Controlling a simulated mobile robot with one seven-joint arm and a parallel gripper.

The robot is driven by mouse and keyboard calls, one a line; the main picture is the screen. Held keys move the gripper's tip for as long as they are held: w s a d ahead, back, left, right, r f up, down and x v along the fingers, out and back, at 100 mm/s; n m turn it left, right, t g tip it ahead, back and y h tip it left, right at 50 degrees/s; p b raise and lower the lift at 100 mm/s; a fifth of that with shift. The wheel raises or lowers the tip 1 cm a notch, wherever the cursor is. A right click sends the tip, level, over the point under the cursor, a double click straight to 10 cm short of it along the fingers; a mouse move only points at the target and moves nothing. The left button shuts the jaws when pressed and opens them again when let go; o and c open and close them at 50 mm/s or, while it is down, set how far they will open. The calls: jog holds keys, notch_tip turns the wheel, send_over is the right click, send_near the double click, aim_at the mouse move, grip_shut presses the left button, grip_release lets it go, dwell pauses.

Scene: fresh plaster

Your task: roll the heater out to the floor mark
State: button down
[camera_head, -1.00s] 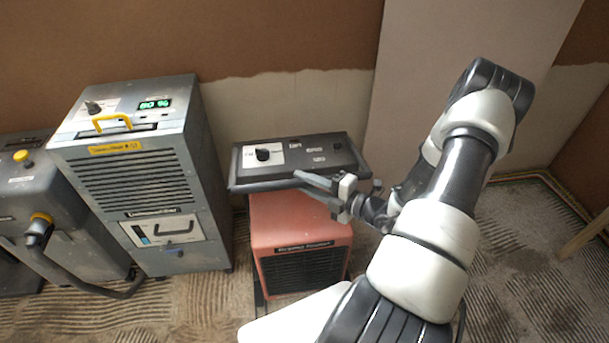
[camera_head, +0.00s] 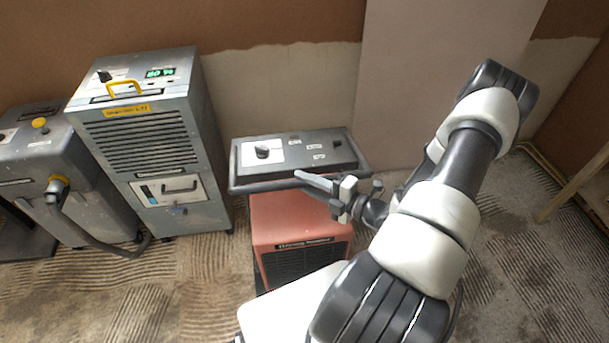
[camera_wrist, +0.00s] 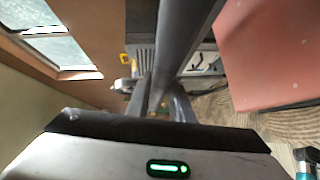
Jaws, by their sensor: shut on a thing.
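The heater is a red box (camera_head: 299,223) with a dark control panel (camera_head: 325,152) on top and a dark handle bar (camera_head: 265,187) around the panel's front. It stands upright on the floor, its lower part partly hidden by my arm. My gripper (camera_head: 318,183) is shut on the handle bar at the front right of the panel. In the wrist view, the red body (camera_wrist: 270,55) fills the upper right and dark bars run up the middle. No floor mark can be made out.
A grey dehumidifier (camera_head: 145,155) with a yellow handle stands left of the heater. Another grey machine (camera_head: 40,165) with a hose is farther left. The wall (camera_head: 280,85) is behind. Ridged floor (camera_head: 190,285) is open at front left; a wooden leg (camera_head: 570,185) stands at right.

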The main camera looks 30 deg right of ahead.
jog(key=shift+s+f, duration=0.1)
jog(key=shift+s, duration=0.15)
jog(key=shift+a, duration=0.1)
jog(key=c, duration=1.6)
grip_release()
jog(key=shift+s, duration=0.15)
jog(key=shift+o, duration=0.2)
jog(key=shift+s+d, duration=0.25)
jog(key=shift+d, duration=0.05)
jog(key=v, duration=1.6)
jog(key=shift+s+p, duration=0.3)
jog(key=shift+s, duration=0.05)
jog(key=shift+r, duration=0.25)
